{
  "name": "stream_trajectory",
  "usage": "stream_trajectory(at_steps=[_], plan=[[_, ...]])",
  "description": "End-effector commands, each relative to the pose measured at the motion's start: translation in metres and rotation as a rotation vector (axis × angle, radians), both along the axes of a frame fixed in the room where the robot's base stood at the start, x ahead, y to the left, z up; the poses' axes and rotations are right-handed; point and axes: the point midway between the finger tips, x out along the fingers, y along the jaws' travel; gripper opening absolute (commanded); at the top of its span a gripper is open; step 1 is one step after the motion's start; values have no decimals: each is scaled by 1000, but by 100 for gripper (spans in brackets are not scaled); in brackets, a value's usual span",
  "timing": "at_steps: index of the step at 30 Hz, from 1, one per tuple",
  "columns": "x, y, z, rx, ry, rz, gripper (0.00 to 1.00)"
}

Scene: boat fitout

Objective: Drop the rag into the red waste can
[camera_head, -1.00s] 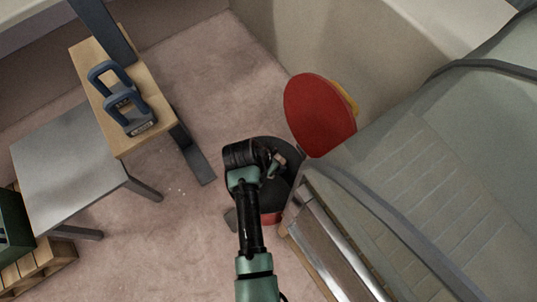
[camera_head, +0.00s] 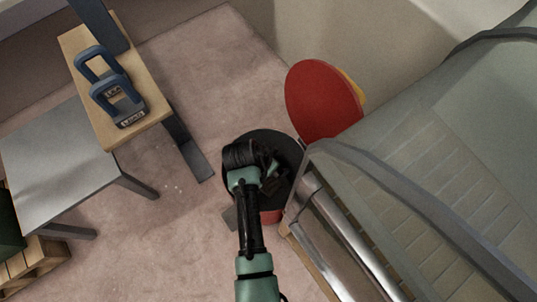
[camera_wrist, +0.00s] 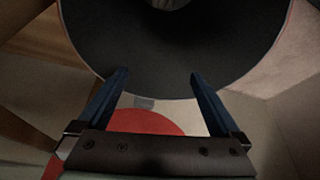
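The red waste can (camera_head: 270,217) stands on the carpet beside the grey-green padded seat. Its round red lid (camera_head: 323,100) is swung up, and its dark round opening lies under my gripper (camera_head: 271,182). In the wrist view, my gripper (camera_wrist: 158,74) has its two blue fingers well apart with nothing between them, and the black inside of the can fills the area beyond. A small grey patch shows in the dark at the top edge of the wrist view; I cannot tell whether it is the rag. The rag is not clearly visible elsewhere.
A wooden-topped bench (camera_head: 92,62) with two blue-handled clamp-like tools (camera_head: 118,97) stands at the upper left, next to a grey table (camera_head: 58,160). A metal rail (camera_head: 345,235) runs along the seat, right of the can. Carpet (camera_head: 195,75) is clear behind the can.

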Motion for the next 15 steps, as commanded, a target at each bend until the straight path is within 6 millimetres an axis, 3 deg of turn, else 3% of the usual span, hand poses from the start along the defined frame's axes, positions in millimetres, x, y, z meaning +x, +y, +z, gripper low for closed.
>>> stream_trajectory(at_steps=[8, 15], plan=[[-3, 3, 12, 0, 0, 1, 100], [-17, 15, 59, 1, -3, 2, 100]])
